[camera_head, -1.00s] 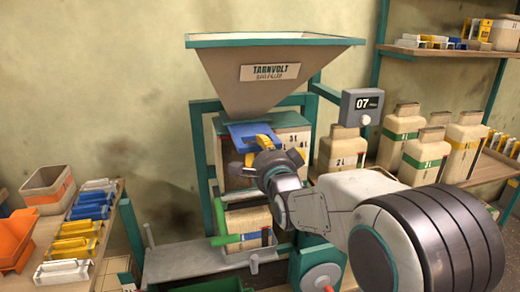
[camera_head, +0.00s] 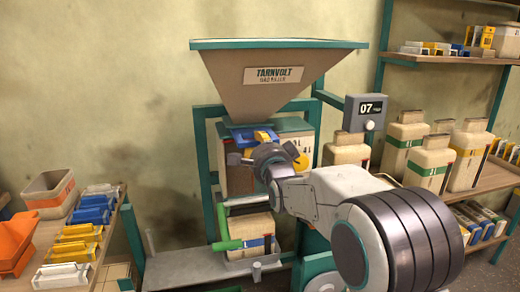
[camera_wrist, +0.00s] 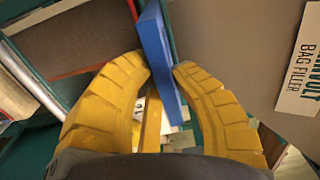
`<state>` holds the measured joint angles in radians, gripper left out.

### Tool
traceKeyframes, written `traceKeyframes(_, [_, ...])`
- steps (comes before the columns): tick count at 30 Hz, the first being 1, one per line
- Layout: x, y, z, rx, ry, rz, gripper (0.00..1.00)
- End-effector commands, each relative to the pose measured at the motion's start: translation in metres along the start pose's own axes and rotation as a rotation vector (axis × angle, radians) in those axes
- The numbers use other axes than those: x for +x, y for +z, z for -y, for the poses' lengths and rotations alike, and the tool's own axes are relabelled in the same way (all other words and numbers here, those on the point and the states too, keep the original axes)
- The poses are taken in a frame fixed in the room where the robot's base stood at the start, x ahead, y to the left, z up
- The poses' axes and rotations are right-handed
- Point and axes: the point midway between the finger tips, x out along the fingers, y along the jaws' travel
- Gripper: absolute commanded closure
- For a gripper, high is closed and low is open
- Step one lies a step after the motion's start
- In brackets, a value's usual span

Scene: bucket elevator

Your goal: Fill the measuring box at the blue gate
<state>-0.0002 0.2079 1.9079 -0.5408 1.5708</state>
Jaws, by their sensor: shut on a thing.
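The blue gate (camera_head: 262,136) sits under the outlet of the large hopper (camera_head: 275,88). In the wrist view the blue gate (camera_wrist: 158,55) is a narrow blue plate running between my yellow fingers. My gripper (camera_wrist: 160,82) is shut on its handle, seen as a thin yellow bar between the fingers. In the head view my gripper (camera_head: 255,150) partly hides the gate. The measuring box (camera_head: 296,134), with volume marks on its side, stands directly below the hopper. My gripper and wrist cover part of its front. I cannot tell its fill level.
A beige bag or box (camera_head: 252,232) with a green handle beside it stands on the lower metal platform. A display (camera_head: 366,112) reads 07. Shelves with several jars (camera_head: 430,160) stand right; a table with bins and coloured packs (camera_head: 75,240) stands left.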

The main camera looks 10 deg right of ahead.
Motion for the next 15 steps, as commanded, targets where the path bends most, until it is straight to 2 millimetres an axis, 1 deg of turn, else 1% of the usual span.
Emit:
traceKeyframes(1, [0.0009, 0.0, 0.0033, 0.0, -0.008, 0.0, 1.0])
traceKeyframes(5, [0.001, 0.0, 0.0039, 0.0, -0.01, 0.0, 1.0])
traceKeyframes(6, [0.001, 0.0, 0.0041, 0.0, -0.01, 0.0, 0.77])
traceKeyframes(15, [0.0005, 0.0, 0.003, 0.0, -0.007, 0.0, 0.51])
